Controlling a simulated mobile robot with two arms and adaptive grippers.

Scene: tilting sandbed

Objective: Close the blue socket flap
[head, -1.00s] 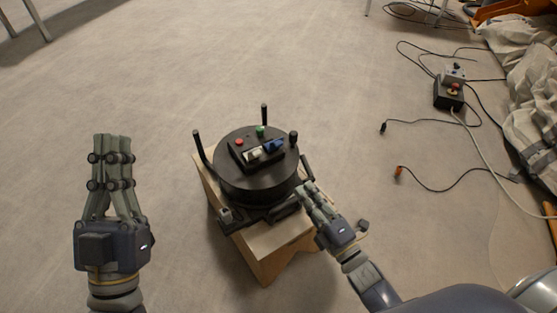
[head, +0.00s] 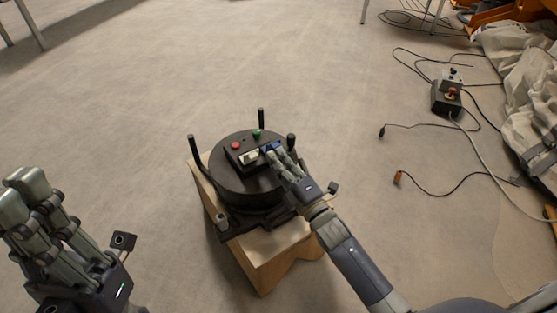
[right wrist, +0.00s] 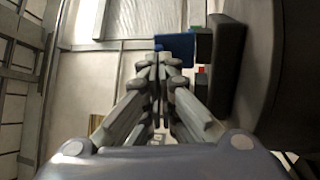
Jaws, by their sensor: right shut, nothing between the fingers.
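The blue socket flap (head: 269,147) is on the control box (head: 232,157) on top of a round black drum (head: 240,181). In the right wrist view the blue flap (right wrist: 174,43) sticks out from the dark panel, just past the fingertips. My right gripper (head: 272,157) is shut and empty, its fingertips at the flap and hiding part of it. I cannot tell whether they touch. The right gripper also shows in the right wrist view (right wrist: 158,62). My left gripper (head: 35,190) is at the far left, away from the drum; its finger opening is unclear.
A white part (head: 249,157), a red button (head: 235,145) and a green button (head: 256,133) sit near the flap. Black posts (head: 261,118) rise around the drum. It stands on a wooden block (head: 264,262). Cables and a black box (head: 446,98) lie at right.

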